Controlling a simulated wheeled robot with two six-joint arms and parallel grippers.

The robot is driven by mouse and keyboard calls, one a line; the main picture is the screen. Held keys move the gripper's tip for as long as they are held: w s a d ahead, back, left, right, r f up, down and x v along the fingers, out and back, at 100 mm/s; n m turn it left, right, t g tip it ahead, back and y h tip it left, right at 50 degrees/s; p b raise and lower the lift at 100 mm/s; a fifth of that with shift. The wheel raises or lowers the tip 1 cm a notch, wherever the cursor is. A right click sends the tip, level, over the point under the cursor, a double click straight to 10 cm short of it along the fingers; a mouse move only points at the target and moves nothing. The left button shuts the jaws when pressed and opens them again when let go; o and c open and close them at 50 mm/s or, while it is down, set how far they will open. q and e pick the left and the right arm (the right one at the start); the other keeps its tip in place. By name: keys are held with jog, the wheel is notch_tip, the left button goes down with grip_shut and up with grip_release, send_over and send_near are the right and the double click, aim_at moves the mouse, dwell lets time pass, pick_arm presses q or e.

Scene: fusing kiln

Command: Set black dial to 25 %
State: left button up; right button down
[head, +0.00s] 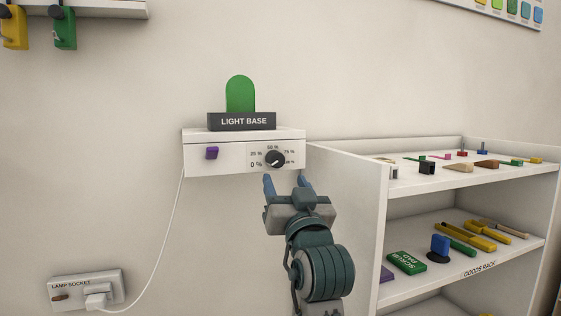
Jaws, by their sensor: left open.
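The black dial (274,159) is a round knob on the front of a white box (230,160) on the wall. Percent labels ring it: 0 % at the lower left, 25 % at the upper left, 50 % on top and 75 % at the upper right. A short light mark shows on the dial, but it is too small to read its setting for sure. My left gripper (285,182) is open and empty just below the dial, its blue fingertips pointing up, apart from it. My right gripper is out of view.
A purple knob or switch (211,153) sits left of the dial. A LIGHT BASE block (242,122) with a green rounded panel (240,93) stands on the box. A white goods rack (345,190) is close on the right. A cord runs down to a lamp socket (68,286).

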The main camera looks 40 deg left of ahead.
aim_at(277, 163)
pick_arm(q)
jog(key=p+x, duration=0.2)
jog(key=x, duration=0.4)
jog(key=shift+w+a+r, duration=0.1)
jog(key=shift+a+r, duration=0.05)
jog(key=shift+r, duration=0.05)
jog(key=shift+w+a+r+p, duration=0.1)
jog(key=shift+w+a+p, duration=0.25)
jog(key=shift+a, duration=0.1)
jog(key=shift+c, duration=0.2)
jog(key=c, duration=0.9)
